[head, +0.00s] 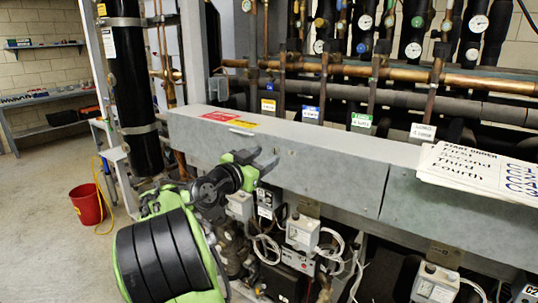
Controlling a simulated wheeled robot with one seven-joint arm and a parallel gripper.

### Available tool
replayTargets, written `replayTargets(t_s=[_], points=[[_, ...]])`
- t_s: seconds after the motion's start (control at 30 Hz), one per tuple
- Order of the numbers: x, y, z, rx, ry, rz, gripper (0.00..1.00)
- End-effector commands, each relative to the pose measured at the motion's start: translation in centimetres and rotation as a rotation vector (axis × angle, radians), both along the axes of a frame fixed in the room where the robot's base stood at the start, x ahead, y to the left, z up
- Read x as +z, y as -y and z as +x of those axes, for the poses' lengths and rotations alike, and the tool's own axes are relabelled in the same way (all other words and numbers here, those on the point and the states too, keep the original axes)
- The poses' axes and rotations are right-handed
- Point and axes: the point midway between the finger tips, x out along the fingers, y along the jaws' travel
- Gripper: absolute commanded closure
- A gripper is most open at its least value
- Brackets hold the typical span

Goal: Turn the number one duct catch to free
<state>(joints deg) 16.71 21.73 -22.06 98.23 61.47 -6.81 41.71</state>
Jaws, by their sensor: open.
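The long grey duct (325,165) runs across the rack, with its front in panels and a seam near the right. My gripper (267,160) is open, with its grey fingers in front of the duct's front face, left of the middle. I see nothing between the fingers. I cannot tell whether they touch the duct. I cannot make out the number one catch or its position; my gripper and arm cover part of the duct front. A red label (220,116) and a yellow label (242,124) lie on the duct's top, behind my gripper.
A start order card (480,170) lies on the duct at the right. Copper pipes (400,72) and gauges stand behind. Control boxes (303,232) with looped cables hang below the duct. A red bucket (87,203) stands on open floor at the left.

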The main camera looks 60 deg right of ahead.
Motion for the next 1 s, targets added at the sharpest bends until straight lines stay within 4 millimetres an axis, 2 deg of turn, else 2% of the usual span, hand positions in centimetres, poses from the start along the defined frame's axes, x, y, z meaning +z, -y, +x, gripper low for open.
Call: replayTargets(t_s=[0.1, 0.2, 0.47, 0.57, 0.8, 1.0], points=[[0.1, 2.1, -0.4, -0.003, -0.001, -0.001, 0.52], [0.0, 3.0, -0.5, -0.001, 0.000, -0.001, 0.52], [0.0, 3.3, -0.5, 0.001, -0.001, 0.000, 0.52], [0.0, 3.3, -0.5, 0.001, -0.001, 0.000, 0.64], [0.0, 3.3, -0.5, 0.001, -0.001, 0.001, 1.00], [0.0, 3.3, -0.5, 0.001, -0.007, 0.002, 1.00]])
